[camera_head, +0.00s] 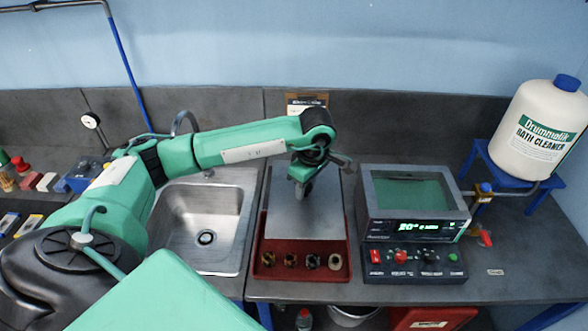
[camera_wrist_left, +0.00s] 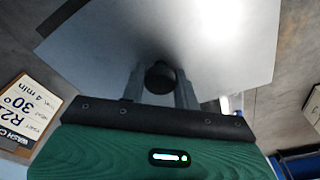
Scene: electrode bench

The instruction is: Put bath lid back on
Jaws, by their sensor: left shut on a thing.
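The bath (camera_head: 415,205) is a grey box on the right of the bench. Its top is open, with green inside, and a lit display is on its front. The lid is a flat grey metal plate (camera_head: 325,217) over the back of the red tray; the left wrist view shows it close up (camera_wrist_left: 95,50). My left gripper (camera_head: 302,187) points down at the lid. In the left wrist view its fingers (camera_wrist_left: 160,82) are shut on the lid's black knob (camera_wrist_left: 160,77). Whether the lid touches the tray is unclear. My right gripper is not in view.
The red tray (camera_head: 265,245) holds several small round pieces at its front. A sink (camera_head: 180,240) lies to the left. A control box (camera_head: 380,275) stands before the bath. A white cleaner jug (camera_head: 540,130) is on a blue stand at right. A printed card (camera_wrist_left: 25,105) shows in the wrist view.

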